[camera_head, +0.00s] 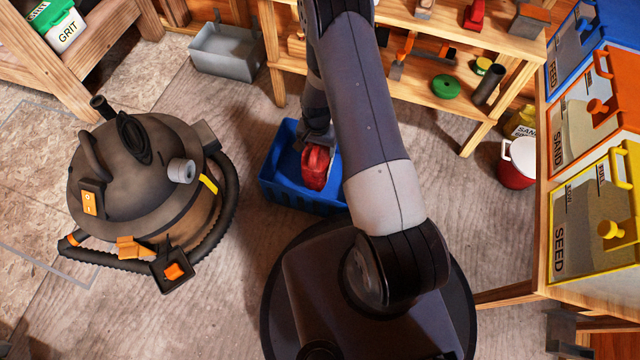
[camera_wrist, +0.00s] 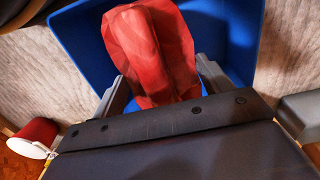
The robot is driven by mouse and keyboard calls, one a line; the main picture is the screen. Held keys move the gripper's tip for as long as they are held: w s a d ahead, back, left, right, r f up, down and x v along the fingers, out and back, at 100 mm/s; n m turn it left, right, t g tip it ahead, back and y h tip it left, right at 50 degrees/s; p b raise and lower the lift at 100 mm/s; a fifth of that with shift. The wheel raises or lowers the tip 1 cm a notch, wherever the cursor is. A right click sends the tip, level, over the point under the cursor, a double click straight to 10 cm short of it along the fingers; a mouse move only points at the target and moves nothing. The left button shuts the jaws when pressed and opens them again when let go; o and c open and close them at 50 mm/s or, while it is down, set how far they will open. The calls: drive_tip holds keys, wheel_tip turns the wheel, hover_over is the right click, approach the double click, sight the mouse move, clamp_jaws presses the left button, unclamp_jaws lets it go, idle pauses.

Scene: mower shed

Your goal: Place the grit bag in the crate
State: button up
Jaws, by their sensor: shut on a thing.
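A red bag (camera_head: 315,168) with a creased surface is in my gripper (camera_head: 318,145). No label shows on it. In the wrist view the red bag (camera_wrist: 150,50) sits between the two grey fingers of my gripper (camera_wrist: 165,85), which are shut on its sides. The blue crate (camera_head: 295,199) stands on the floor, left of my arm. The bag is within the crate's outline; I cannot tell whether it touches the bottom. The blue crate (camera_wrist: 232,40) also shows behind the bag in the wrist view. My arm hides the crate's right side.
A vacuum (camera_head: 150,185) with a hose stands to the left. A grey bin (camera_head: 226,50) is behind the crate. A wooden shelf (camera_head: 445,120) with small items stands behind right. A red bucket (camera_head: 518,165) stands right.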

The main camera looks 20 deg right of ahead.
drive_tip(key=shift+w+f+b, duration=0.15)
drive_tip(key=shift+f+b, duration=1.95)
drive_tip(key=shift+f, duration=3.55)
drive_tip(key=o, duration=2.1)
drive_tip(key=shift+c, duration=0.2)
wheel_tip(320, 180, up, 12)
drive_tip(key=p, duration=0.4)
drive_tip(key=shift+p, duration=0.3)
